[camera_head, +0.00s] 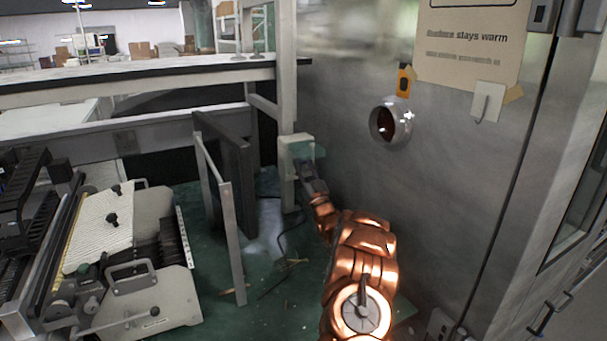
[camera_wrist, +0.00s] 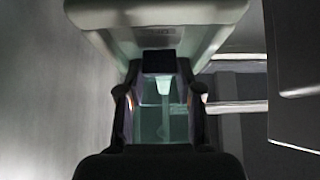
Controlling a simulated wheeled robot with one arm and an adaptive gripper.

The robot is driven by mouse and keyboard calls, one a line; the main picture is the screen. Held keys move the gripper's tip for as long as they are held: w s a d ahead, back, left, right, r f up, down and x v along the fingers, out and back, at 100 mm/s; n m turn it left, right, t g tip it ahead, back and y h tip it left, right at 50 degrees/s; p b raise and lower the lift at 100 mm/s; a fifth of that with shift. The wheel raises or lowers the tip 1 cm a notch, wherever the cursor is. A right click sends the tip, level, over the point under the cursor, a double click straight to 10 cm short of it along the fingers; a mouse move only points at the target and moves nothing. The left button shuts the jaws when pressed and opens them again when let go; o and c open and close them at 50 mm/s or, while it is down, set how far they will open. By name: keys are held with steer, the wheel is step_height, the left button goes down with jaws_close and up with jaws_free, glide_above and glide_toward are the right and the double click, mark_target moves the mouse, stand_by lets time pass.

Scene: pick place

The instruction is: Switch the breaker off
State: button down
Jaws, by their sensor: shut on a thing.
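My gripper (camera_head: 308,172) is at the front of the box, below the cover. In the wrist view the pale breaker housing (camera_wrist: 158,16) fills the top, and a dark block, seemingly the breaker switch (camera_wrist: 158,61), sits between the fingertips of my gripper (camera_wrist: 158,70). The fingers appear closed around it. A pale strip and teal surface show behind, between the fingers. The switch is hidden in the head view.
The metal wall with a round port (camera_head: 390,123) stands close on the right. A grey upright panel (camera_head: 222,215) stands left of the post. A machine (camera_head: 130,255) fills the lower left. The green floor between is mostly clear, with a cable and scraps.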

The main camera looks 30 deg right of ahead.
steer(key=shift+f+t+b, duration=0.15)
steer(key=shift+t+b, duration=0.35)
steer(key=shift+b, duration=0.05)
steer(key=c, duration=0.8)
jaws_free()
steer(key=shift+o, duration=0.2)
steer(key=s+a+f, duration=0.1)
steer(key=s+f, duration=0.2)
steer(key=s, duration=1.2)
steer(key=shift+s+a+f, duration=0.15)
steer(key=shift+s+f, duration=0.05)
steer(key=shift+s, duration=0.05)
